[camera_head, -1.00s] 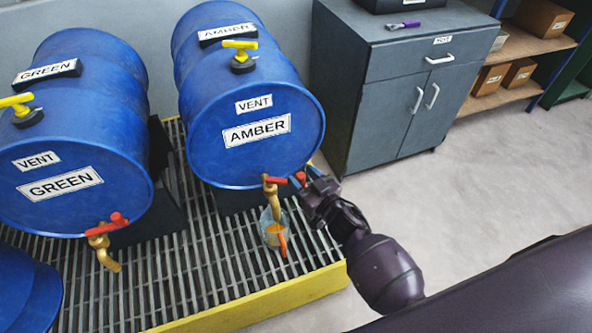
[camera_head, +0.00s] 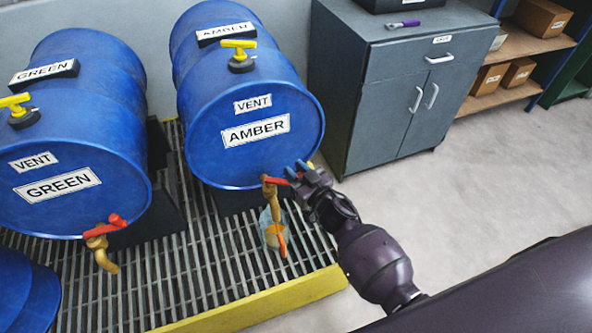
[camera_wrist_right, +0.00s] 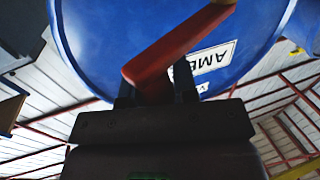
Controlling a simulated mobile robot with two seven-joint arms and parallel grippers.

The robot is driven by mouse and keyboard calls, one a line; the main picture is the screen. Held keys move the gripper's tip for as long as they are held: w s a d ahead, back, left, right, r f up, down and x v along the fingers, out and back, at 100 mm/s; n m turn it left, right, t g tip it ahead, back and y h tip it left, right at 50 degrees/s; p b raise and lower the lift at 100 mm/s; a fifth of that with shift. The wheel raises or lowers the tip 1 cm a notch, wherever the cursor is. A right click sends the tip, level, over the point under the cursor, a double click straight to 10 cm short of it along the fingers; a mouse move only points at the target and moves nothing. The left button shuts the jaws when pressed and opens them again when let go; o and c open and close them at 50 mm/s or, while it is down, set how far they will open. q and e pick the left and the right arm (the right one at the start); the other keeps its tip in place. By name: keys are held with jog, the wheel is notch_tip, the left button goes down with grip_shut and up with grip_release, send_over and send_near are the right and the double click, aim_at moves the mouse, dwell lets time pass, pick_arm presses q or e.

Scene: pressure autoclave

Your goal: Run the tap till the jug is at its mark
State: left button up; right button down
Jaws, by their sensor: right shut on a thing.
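The AMBER drum (camera_head: 245,160) lies on its side with a brass tap (camera_head: 270,192) low on its front. My right gripper (camera_head: 298,176) is shut on the tap's red lever (camera_head: 279,181). In the right wrist view the lever (camera_wrist_right: 172,52) passes between the fingers. A clear jug (camera_head: 265,222) with an orange handle (camera_head: 283,242) stands on the grating under the spout. It holds some amber liquid; its mark is too small to make out. An amber-brown line runs from the spout toward the jug, but I cannot tell stream from spout clearly. My left gripper is out of view.
The GREEN drum (camera_head: 75,165) lies to the left with its own red-levered tap (camera_head: 104,232). Yellow vent valves (camera_head: 238,50) sit on top of the drums. The grating (camera_head: 190,285) has a yellow edge. A grey cabinet (camera_head: 390,100) stands behind, with open floor to the right.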

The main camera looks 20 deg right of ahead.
jog(key=shift+w+d+y, duration=0.1)
jog(key=shift+y, duration=0.2)
jog(key=shift+w+n+g+y, duration=0.6)
jog(key=shift+n+g+y, duration=0.25)
jog(key=shift+n+y, duration=0.3)
jog(key=shift+w+n+g+y, duration=0.6)
jog(key=shift+n+g+y, duration=0.3)
jog(key=shift+y, duration=0.5)
jog(key=shift+w+n+g+y, duration=0.6)
jog(key=shift+n+g+y, duration=0.25)
jog(key=shift+n+y, duration=0.3)
jog(key=c, duration=0.9)
grip_release()
jog(key=shift+p+v, duration=0.7)
jog(key=shift+v, duration=4.7)
